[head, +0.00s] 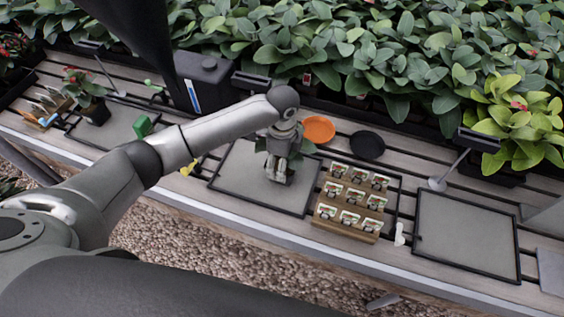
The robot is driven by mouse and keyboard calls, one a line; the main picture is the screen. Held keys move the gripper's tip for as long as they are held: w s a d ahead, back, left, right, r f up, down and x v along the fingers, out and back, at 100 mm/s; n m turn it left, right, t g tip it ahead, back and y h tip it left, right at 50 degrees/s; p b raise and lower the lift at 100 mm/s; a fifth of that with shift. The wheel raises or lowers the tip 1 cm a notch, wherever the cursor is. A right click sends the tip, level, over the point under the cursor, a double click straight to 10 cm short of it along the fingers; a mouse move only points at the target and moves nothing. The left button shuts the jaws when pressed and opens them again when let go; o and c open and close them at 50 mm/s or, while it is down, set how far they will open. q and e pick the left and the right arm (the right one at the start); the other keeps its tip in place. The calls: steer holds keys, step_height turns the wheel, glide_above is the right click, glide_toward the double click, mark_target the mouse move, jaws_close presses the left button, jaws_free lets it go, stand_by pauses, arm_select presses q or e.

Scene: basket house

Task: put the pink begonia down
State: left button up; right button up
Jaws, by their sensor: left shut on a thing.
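My left gripper (280,158) points down over a grey tray with a dark rim (240,177) in the middle of the bench. It is shut on a plant, taken to be the pink begonia, whose green leaves (308,147) show around the fingers. The gripper and wrist hide most of the plant; I see no pink bloom and cannot make out its pot clearly. I cannot tell whether the plant touches the tray. My right gripper is not in view.
A wooden rack of seed packets (347,228) stands just right of the tray. An orange saucer (318,130) and a black saucer (367,145) lie behind it. An empty dark-rimmed tray (466,235) is further right. A red-flowered potted plant (96,110) stands at left.

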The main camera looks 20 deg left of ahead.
arm_select(q)
steer(key=shift+f, duration=0.65)
steer(key=shift+f, duration=0.1)
steer(key=o, duration=1.2)
step_height(320, 180, up, 12)
steer(key=shift+r+b, duration=0.15)
steer(key=shift+b, duration=0.25)
